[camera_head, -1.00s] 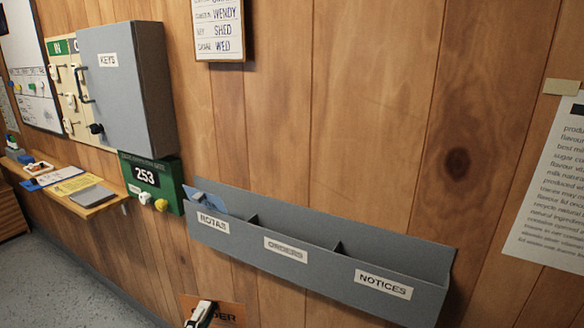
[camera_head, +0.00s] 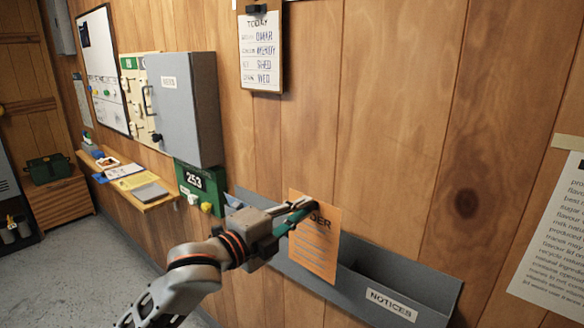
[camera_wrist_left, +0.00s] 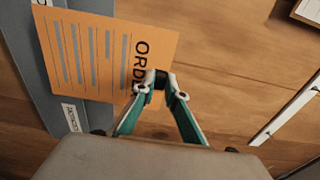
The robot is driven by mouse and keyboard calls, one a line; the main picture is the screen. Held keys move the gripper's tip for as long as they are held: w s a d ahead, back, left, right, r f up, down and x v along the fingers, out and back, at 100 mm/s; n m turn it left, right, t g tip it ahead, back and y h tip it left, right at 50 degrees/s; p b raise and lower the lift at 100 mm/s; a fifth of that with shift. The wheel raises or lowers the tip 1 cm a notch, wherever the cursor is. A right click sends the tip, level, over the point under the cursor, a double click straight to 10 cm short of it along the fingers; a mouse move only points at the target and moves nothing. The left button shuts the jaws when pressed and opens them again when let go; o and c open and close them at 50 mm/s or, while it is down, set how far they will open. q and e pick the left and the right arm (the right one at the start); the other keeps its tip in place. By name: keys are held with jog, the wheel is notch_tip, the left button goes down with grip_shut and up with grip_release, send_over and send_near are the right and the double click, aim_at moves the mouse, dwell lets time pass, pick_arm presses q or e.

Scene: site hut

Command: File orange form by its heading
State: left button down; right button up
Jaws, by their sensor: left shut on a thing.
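The orange form (camera_head: 314,243) hangs upright from my left gripper (camera_head: 302,212), which is shut on its top edge. Its heading ends in "DER" in the head view; the left wrist view shows the form (camera_wrist_left: 100,60) with "ORDER" partly covered by the fingertips of my gripper (camera_wrist_left: 162,80). The grey wall rack (camera_head: 400,283) is behind the form, and its right compartment is labelled NOTICES. The form and my arm hide the middle compartment and most of the left one. I cannot tell whether the form's lower edge is inside the rack. My right gripper is not in view.
A grey key cabinet (camera_head: 183,108) and a green box reading 253 (camera_head: 200,184) are on the wall to the left. A shelf (camera_head: 150,203) with papers is further left. A clipboard (camera_head: 261,52) hangs above, and a printed sheet (camera_head: 556,235) is at right.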

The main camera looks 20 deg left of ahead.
pick_arm(q)
jog(key=w+a+r+p, duration=0.1)
jog(key=w+r, duration=0.4)
jog(key=w, duration=0.1)
jog(key=shift+w+a+n+y, duration=0.15)
jog(key=shift+n+y, duration=0.15)
jog(key=shift+y, duration=0.1)
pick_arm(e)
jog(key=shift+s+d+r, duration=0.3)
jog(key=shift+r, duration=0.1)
pick_arm(q)
jog(key=shift+w, duration=0.1)
jog(key=shift+w, duration=0.3)
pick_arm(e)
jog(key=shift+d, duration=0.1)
pick_arm(q)
jog(key=shift+d+f, duration=0.15)
jog(key=shift+d, duration=0.05)
dwell(0.6)
